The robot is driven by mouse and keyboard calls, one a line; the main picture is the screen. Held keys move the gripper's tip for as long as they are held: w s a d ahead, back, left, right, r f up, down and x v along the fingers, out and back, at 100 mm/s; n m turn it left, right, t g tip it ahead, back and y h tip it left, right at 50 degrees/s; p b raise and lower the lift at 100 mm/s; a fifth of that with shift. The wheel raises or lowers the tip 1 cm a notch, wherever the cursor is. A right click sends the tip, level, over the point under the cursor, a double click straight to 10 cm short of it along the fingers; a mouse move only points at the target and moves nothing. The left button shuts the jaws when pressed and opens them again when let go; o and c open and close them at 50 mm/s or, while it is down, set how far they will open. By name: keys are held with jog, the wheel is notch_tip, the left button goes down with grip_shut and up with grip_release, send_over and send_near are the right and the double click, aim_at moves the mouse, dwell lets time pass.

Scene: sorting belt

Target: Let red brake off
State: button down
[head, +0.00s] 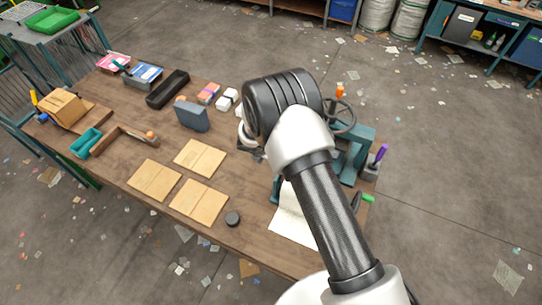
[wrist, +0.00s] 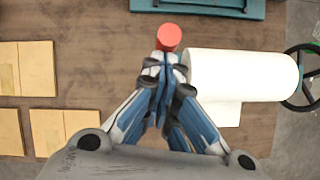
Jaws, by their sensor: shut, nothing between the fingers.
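A red round knob (wrist: 169,37), which looks like the red brake, shows in the wrist view just beyond my fingertips. Its support is not clear to see, and my arm hides it in the head view. My gripper (wrist: 165,62) is shut and empty, its tips at the near edge of the knob; I cannot tell whether they touch it. A white paper roll (wrist: 240,75) lies just right of the fingertips.
A teal stand (head: 355,150) with a dark handwheel (head: 340,118) is at the table's right end. A grey block (head: 192,115) and a black tray (head: 167,89) stand farther back.

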jog(key=shift+w+r, duration=0.35)
jog(key=s+v, duration=0.1)
jog(key=v, duration=1)
jog(key=shift+s+a+r, duration=0.1)
jog(key=shift+a, duration=0.05)
